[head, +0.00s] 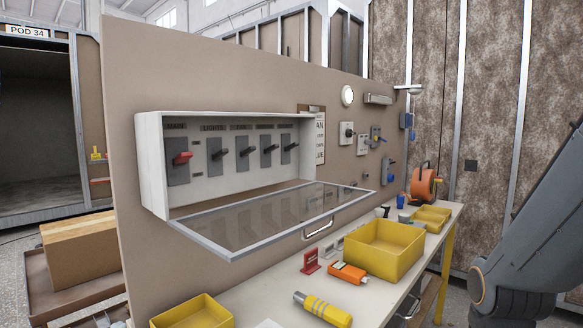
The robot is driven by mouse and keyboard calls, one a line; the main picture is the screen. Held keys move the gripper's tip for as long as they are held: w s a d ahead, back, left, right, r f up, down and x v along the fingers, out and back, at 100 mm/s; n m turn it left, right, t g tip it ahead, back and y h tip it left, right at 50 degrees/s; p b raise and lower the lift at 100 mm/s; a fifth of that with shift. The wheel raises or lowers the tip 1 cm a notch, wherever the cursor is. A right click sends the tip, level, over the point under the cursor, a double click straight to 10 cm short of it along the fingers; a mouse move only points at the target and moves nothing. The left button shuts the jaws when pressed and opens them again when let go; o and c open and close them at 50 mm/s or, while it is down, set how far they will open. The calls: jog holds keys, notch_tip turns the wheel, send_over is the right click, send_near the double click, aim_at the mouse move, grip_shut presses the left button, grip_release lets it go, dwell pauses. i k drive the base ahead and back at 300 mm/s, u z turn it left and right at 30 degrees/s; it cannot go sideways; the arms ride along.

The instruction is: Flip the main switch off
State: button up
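The main switch (179,168) is the leftmost in a white wall box (151,150), under a label reading MAIN. It has a dark plate and a red lever (183,157) that sticks out towards the right of the picture. I cannot tell for sure whether the lever is up or down. Several more switches with black levers stand in a row to its right, the first labelled LIGHTS. The box's glass door (270,218) is open, folded down and sticking out in front of the box. My gripper is not in view; only grey links of my arm show at the right edge.
A workbench (375,303) below the box holds yellow bins (384,250), a yellow-and-grey cylinder (322,308), an orange item (348,272) and a red stand (310,262). An orange reel (423,185) is at the far end. The door's lowered frame juts out over the bench.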

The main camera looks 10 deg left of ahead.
aim_at(181, 159)
jog(key=u, duration=1.55)
jog(key=k, duration=0.45)
jog(key=i, duration=0.45)
